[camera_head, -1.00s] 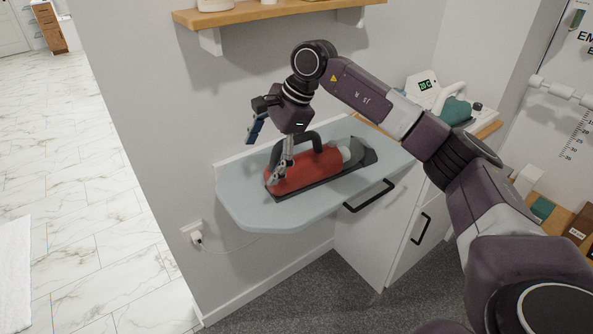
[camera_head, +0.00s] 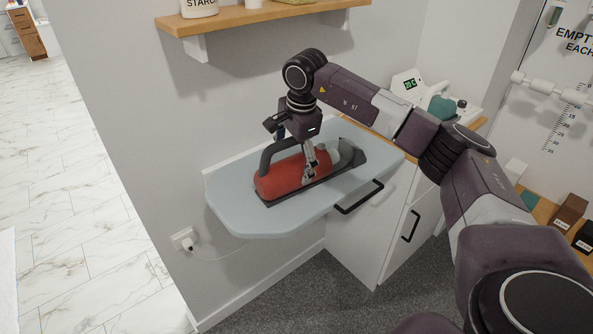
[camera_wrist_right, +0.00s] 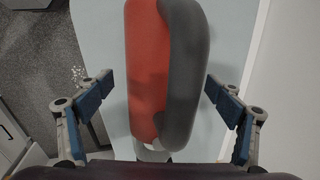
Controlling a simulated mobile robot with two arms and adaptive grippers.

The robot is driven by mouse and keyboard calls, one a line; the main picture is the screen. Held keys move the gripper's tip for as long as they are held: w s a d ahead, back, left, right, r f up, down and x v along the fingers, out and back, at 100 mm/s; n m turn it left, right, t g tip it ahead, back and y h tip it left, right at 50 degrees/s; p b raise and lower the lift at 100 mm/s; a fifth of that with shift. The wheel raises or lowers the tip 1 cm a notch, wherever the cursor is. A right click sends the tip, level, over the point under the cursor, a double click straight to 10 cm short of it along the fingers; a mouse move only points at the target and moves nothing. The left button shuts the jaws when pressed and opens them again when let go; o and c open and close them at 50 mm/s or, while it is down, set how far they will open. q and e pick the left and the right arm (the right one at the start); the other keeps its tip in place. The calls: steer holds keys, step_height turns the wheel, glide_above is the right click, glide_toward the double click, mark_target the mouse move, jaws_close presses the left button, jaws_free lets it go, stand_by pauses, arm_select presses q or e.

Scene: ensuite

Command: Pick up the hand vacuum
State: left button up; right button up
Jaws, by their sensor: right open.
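The hand vacuum (camera_head: 283,178) is red with a dark grey handle and a pale nose end. It lies on a dark base on the light blue-grey shelf board (camera_head: 240,222). My right gripper (camera_head: 297,160) is over the vacuum's middle, towards its pale end, pointing down. In the right wrist view my right gripper (camera_wrist_right: 163,92) is open, with one blue-padded finger on each side of the vacuum (camera_wrist_right: 146,70) and its grey handle (camera_wrist_right: 186,75). Gaps show between the fingers and the vacuum. My left gripper is not in view.
A wooden wall shelf (camera_head: 250,16) with containers hangs above. A wall closes off the board's back. A white cabinet (camera_head: 365,235) with black handles stands below. A device with a green display (camera_head: 409,84) is at the right. The board's front left is bare.

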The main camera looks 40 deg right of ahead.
steer(key=shift+f, duration=0.1)
steer(key=c, duration=2.1)
steer(key=shift+c, duration=0.4)
